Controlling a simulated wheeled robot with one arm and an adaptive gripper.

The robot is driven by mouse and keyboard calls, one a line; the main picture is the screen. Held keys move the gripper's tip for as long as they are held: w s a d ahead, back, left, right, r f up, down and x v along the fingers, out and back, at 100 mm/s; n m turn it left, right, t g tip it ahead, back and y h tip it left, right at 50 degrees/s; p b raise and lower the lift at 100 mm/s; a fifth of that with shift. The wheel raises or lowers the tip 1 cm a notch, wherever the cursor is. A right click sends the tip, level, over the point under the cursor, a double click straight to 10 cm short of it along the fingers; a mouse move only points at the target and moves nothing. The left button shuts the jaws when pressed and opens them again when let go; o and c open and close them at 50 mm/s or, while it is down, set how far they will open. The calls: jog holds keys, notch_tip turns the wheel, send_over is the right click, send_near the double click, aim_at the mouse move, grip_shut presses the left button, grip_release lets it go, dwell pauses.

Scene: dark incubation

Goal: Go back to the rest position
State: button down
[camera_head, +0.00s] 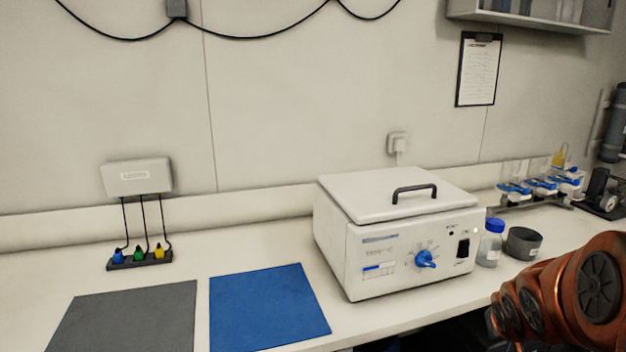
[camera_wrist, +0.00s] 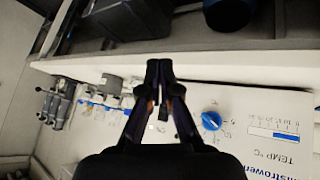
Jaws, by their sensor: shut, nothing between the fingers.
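My gripper (camera_wrist: 159,75) shows in the wrist view with its two dark fingers together at the tips and nothing between them. It is in front of the white incubator's front panel, beside the blue knob (camera_wrist: 211,121). The wrist picture is turned, so the bench's things appear upside down. In the head view my orange arm is at the lower right, and the gripper itself is out of that picture. The incubator (camera_head: 390,240) stands on the bench with its lid shut and its black handle on top.
A blue-capped bottle (camera_head: 490,243) and a dark round bowl (camera_head: 523,243) stand right of the incubator, close to my arm. A blue mat (camera_head: 268,307) and a grey mat (camera_head: 122,318) lie left. A rack (camera_head: 540,190) stands farther back. The bench between mats and wall is mostly clear.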

jog(key=s+a+g+y, duration=0.1)
jog(key=s+a+g, duration=0.1)
jog(key=s+a, duration=0.4)
jog(key=s+a+g+y+p, duration=0.1)
jog(key=s+a+g, duration=0.2)
jog(key=s, duration=0.9)
jog(key=s+a+n+g+y+p, duration=0.1)
jog(key=s+a+g, duration=0.2)
jog(key=s+a, duration=0.6)
jog(key=shift+s+a+r+y, duration=0.2)
jog(key=shift+s+a+y, duration=0.1)
jog(key=shift+s, duration=0.2)
